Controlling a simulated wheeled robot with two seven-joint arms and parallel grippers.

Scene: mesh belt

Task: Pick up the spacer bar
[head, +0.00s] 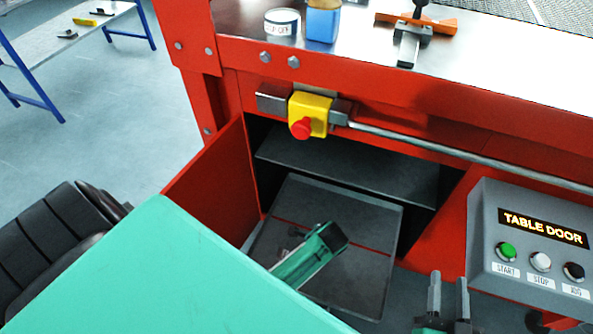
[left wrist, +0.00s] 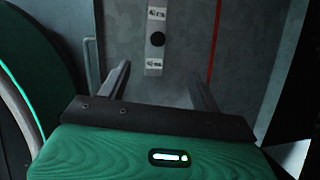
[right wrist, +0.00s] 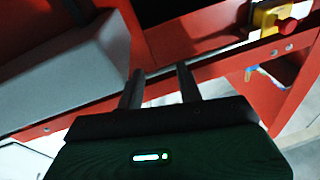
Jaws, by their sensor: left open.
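The likely spacer bar is a short pale grey bar (left wrist: 155,22) with a dark round spot and printed labels near its ends. It lies on a dark grey surface in the left wrist view. My left gripper (left wrist: 158,72) is open, its two fingers apart on either side of the bar's near end, with nothing held. In the head view my left arm reaches into the red cabinet and mostly hides the bar. My right gripper (head: 448,280) is open and empty in front of the control box; it also shows in the right wrist view (right wrist: 159,72).
The red cabinet door (head: 212,180) stands open at left. A dark panel with a red line (head: 375,275) lies inside below a shelf (head: 350,168). A yellow box with a red button (head: 310,115), a metal rail (head: 450,150) and the control box (head: 530,245) are nearby.

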